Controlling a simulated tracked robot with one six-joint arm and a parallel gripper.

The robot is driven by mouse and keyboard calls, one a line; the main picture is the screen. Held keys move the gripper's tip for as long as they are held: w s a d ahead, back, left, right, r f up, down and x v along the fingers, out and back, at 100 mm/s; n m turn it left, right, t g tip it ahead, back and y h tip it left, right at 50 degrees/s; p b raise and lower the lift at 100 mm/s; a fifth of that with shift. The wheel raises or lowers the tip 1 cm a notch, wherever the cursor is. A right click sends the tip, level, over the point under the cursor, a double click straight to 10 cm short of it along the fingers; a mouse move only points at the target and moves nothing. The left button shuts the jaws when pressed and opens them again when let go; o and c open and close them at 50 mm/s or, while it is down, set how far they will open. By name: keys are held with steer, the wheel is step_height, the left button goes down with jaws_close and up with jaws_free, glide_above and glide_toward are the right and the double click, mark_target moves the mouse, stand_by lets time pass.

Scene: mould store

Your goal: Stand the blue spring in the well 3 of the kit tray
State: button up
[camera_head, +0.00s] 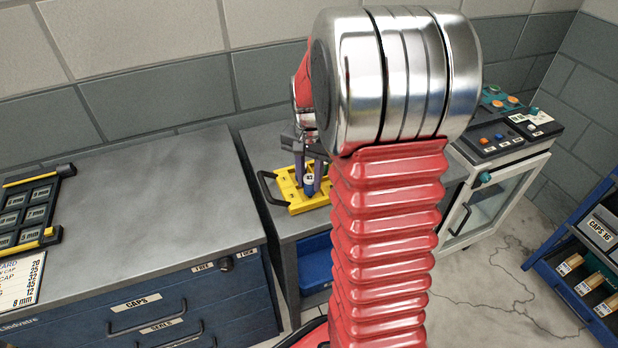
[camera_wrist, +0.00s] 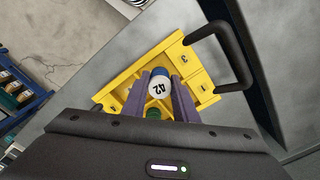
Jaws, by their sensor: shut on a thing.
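The blue spring (camera_wrist: 160,75), with a round white end marked 42, is between the purple fingers of my gripper (camera_wrist: 160,84). In the head view my gripper (camera_head: 308,176) points down at the yellow kit tray (camera_head: 272,181), with the blue spring (camera_head: 309,185) low between the fingers. In the wrist view the kit tray (camera_wrist: 195,49) lies directly under the fingers. A green piece (camera_wrist: 153,113) shows below the spring, partly hidden. I cannot tell which well is under the spring or whether it touches the tray.
The tray's black handle (camera_wrist: 238,55) stands out at one side. A white glass-door cabinet (camera_head: 500,190) with a control panel is at right, near a blue rack (camera_head: 570,270).

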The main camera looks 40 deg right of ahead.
steer(key=shift+f, duration=0.1)
stand_by(0.3)
steer(key=o, duration=1.1)
steer(key=c, duration=0.3)
steer(key=shift+r, duration=0.9)
steer(key=shift+r, duration=2.85)
